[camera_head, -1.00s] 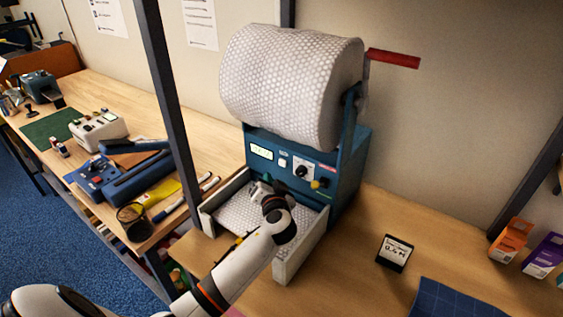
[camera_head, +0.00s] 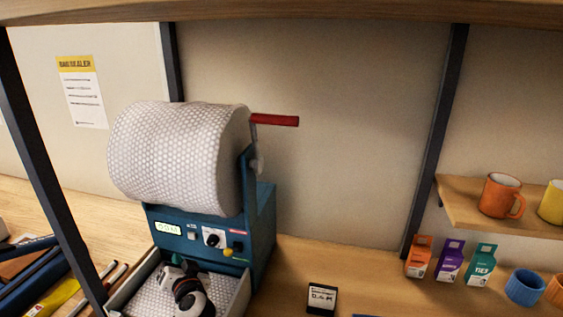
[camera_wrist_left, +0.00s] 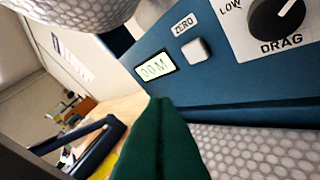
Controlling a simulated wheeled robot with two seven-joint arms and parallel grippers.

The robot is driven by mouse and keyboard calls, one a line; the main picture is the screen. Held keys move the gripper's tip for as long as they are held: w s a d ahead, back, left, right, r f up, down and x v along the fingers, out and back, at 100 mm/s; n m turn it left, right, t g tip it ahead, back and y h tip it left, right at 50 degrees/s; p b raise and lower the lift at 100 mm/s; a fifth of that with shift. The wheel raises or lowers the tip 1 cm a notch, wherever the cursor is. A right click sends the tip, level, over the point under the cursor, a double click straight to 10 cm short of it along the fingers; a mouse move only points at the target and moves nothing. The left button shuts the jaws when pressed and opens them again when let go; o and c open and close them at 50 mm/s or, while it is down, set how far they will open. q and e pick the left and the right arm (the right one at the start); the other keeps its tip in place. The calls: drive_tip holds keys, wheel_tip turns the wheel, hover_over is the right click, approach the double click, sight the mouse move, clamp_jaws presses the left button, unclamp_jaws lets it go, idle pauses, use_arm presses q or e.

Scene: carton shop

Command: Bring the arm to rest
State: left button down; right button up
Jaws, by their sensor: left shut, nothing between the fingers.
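My left gripper (camera_head: 172,268) is at the front of the blue bubble-wrap dispenser (camera_head: 262,228), over the wrap in its tray. In the left wrist view its green fingers (camera_wrist_left: 162,108) are together with nothing between them. Behind them are the panel's lit display (camera_wrist_left: 155,66), the white ZERO button (camera_wrist_left: 197,50) and the black DRAG knob (camera_wrist_left: 277,18). I cannot tell whether the fingers touch anything. The large bubble-wrap roll (camera_head: 175,155) sits on top, with a red crank handle (camera_head: 275,120) at its right. My right gripper is not in view.
A small black-and-white card (camera_head: 321,297) lies on the bench right of the dispenser. Several small boxes (camera_head: 449,261) and blue and orange cups (camera_head: 524,287) stand farther right. Mugs (camera_head: 501,195) stand on a shelf. Dark posts (camera_head: 437,140) rise on both sides.

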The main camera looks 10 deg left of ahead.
use_arm(q)
drive_tip(key=s+d+f+g+h, duration=0.2)
drive_tip(key=s+d+f, duration=0.1)
drive_tip(key=s, duration=0.5)
drive_tip(key=s+d+f+g+h, duration=0.2)
drive_tip(key=s+d+f+h, duration=0.1)
drive_tip(key=s, duration=0.4)
drive_tip(key=s+d+f+m+g+h, duration=0.1)
drive_tip(key=s+d+f, duration=0.3)
drive_tip(key=s, duration=0.4)
drive_tip(key=shift+s+d+f+g+h, duration=0.3)
drive_tip(key=shift+s+f+g+h, duration=0.05)
drive_tip(key=shift+g+h, duration=0.45)
drive_tip(key=s+d+r+m+g+h, duration=0.1)
drive_tip(key=s+d+m+g+h, duration=0.3)
drive_tip(key=s, duration=0.6)
wheel_tip(320, 180, down, 29)
drive_tip(key=d+n+b, duration=0.1)
drive_tip(key=n+b, duration=0.1)
drive_tip(key=b, duration=0.1)
drive_tip(key=s+a+f+y+b, duration=0.1)
drive_tip(key=s+a+f+b, duration=0.1)
drive_tip(key=s+f, duration=1.4)
wheel_tip(320, 180, down, 3)
drive_tip(key=shift+s+a+r+g+b, duration=0.1)
drive_tip(key=shift+s+a+g+b, duration=0.2)
drive_tip(key=shift+s+a+b, duration=0.15)
